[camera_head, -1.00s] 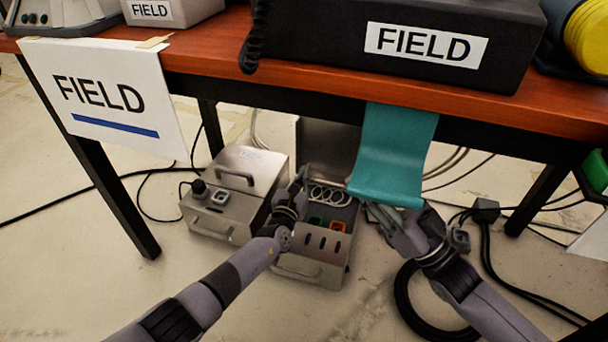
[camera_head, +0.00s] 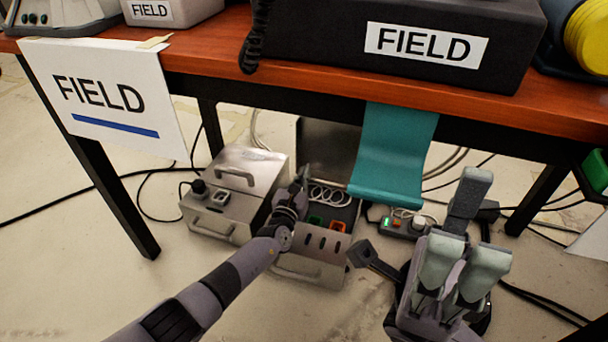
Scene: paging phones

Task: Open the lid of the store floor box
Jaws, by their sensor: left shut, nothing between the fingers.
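Two silver metal boxes stand on the floor under the table. The left box (camera_head: 240,190) has its top closed, with a handle on it. The right box (camera_head: 310,255) is open at the top and shows a pale coiled cable, a green item and an orange item. Its lid (camera_head: 330,150) appears to stand upright behind it, partly hidden by the table and the teal cloth. No store label shows on either box. My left gripper (camera_head: 301,178) is shut and empty at the open box's left side. My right gripper (camera_head: 455,235) is large, close to the camera, right of that box; its jaw opening is unclear.
The red-brown table (camera_head: 215,50) runs above the boxes, with a dark leg at the left. A teal cloth (camera_head: 390,160) hangs from its edge. Cables and a power strip (camera_head: 405,225) lie on the floor at right. A FIELD sign (camera_head: 105,100) hangs at left.

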